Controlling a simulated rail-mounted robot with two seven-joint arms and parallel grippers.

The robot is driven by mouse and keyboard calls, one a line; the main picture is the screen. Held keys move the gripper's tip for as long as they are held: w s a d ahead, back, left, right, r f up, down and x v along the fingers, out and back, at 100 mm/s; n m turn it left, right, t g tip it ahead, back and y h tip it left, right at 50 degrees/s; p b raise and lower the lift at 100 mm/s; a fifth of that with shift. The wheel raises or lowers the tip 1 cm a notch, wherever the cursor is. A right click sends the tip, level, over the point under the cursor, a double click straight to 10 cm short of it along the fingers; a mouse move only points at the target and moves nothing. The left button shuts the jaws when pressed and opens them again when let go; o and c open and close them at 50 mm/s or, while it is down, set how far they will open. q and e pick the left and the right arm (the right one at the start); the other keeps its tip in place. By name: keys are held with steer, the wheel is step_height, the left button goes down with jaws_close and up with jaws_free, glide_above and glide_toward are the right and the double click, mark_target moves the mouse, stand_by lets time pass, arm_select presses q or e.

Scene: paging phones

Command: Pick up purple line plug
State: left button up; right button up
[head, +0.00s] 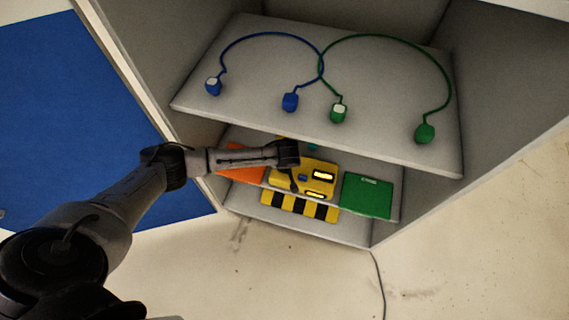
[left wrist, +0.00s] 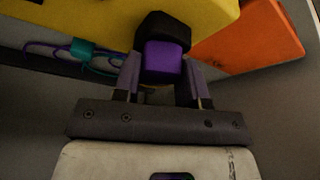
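The purple line plug (left wrist: 164,60) sits between the two fingers of my left gripper (left wrist: 160,75) in the left wrist view. The fingers lie close against both its sides, and a black part (left wrist: 163,26) caps its far end. In the head view my left gripper (head: 292,180) reaches down at the left of the yellow paging phone (head: 318,171) on the lower shelf; the purple plug is hidden there. The yellow phone also shows in the left wrist view (left wrist: 90,15). My right gripper is in neither view.
A green device (head: 367,196) and an orange one (head: 245,163) flank the yellow phone. The upper shelf (head: 250,110), carrying blue and green corded plugs, overhangs it. A teal plug (left wrist: 82,48) and a purple cord (left wrist: 45,48) are near the gripper.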

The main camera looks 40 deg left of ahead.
arm_select(q)
steer(key=c, duration=0.5)
